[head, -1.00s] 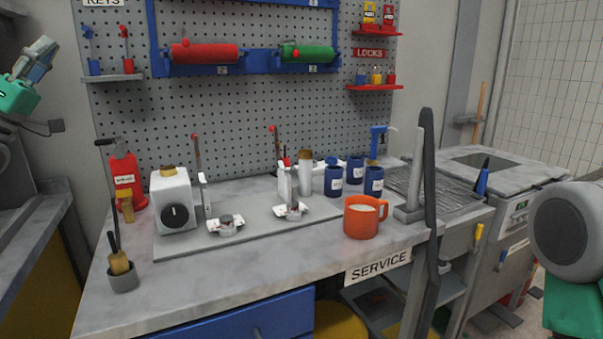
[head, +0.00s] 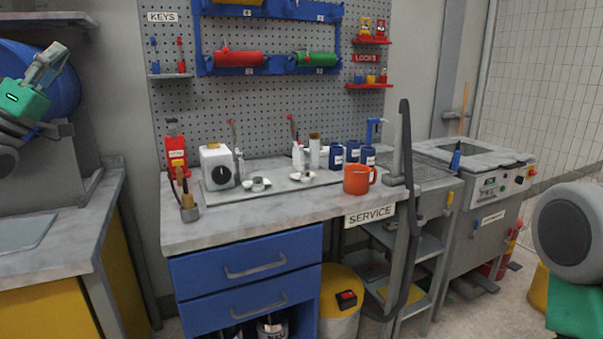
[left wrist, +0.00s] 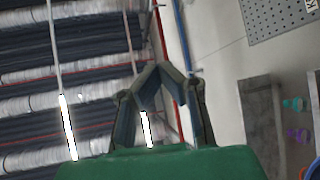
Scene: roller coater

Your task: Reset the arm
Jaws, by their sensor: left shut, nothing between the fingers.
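My left gripper (head: 46,66) is raised at the upper left of the head view, well to the left of the service bench and away from everything on it. In the left wrist view my left gripper (left wrist: 160,72) shows its two dark fingers meeting at the tips, shut with nothing between them. Behind the fingers are the ceiling, a grey wall and part of the pegboard (left wrist: 285,18). At the right of the head view a grey rounded joint and a green link of my right arm show. The right gripper is not in view.
The service bench (head: 290,208) holds a white box with a dial (head: 217,167), an orange mug (head: 358,180) and blue jars (head: 337,157). A pegboard (head: 270,110) with red and green rollers hangs behind.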

